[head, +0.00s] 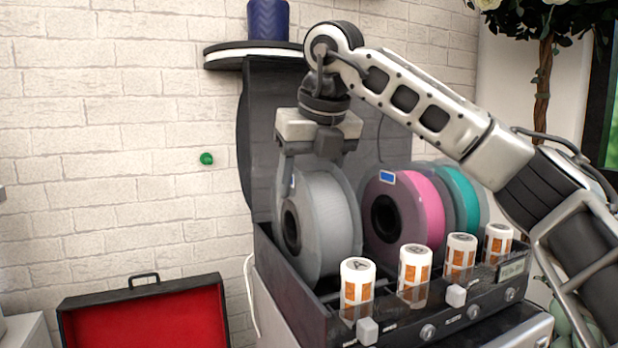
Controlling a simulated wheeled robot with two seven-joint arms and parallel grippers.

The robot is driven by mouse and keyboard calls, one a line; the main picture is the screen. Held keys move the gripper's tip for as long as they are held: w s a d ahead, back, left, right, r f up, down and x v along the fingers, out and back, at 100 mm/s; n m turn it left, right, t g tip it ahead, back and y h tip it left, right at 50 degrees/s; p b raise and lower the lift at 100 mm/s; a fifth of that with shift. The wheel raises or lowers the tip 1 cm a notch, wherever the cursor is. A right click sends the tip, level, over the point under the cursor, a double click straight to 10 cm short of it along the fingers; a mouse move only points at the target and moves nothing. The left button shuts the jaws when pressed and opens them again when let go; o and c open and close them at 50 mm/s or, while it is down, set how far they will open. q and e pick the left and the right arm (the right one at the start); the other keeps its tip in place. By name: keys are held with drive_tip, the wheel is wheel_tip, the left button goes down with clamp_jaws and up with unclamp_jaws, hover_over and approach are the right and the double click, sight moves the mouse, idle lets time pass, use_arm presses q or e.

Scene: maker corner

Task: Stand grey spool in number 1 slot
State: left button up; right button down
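The grey spool (333,225) is upright at the left end of the dark spool box (292,310), with its lower part behind the box's front. My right gripper (314,165) comes down from above and is shut on the grey spool's upper part, a finger on either side. Whether the spool's bottom rests in the slot is hidden. The slot numbers cannot be read from here. My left gripper is not in view.
A pink spool (430,215) and a teal spool (467,205) stand to the right in the box. Several orange-and-white canisters (357,287) line its front. An open red-lined case (150,318) is at lower left. A blue container (268,20) stands on the shelf above.

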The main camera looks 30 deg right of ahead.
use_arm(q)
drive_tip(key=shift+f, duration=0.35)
use_arm(e)
drive_tip(key=shift+f, duration=0.25)
drive_tip(key=shift+c, duration=1.8)
unclamp_jaws()
drive_tip(key=shift+f, duration=0.2)
use_arm(q)
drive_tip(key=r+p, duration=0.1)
drive_tip(key=p, duration=0.2)
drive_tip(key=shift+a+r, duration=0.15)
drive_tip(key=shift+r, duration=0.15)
use_arm(e)
drive_tip(key=v, duration=1.6)
drive_tip(key=shift+r, duration=0.15)
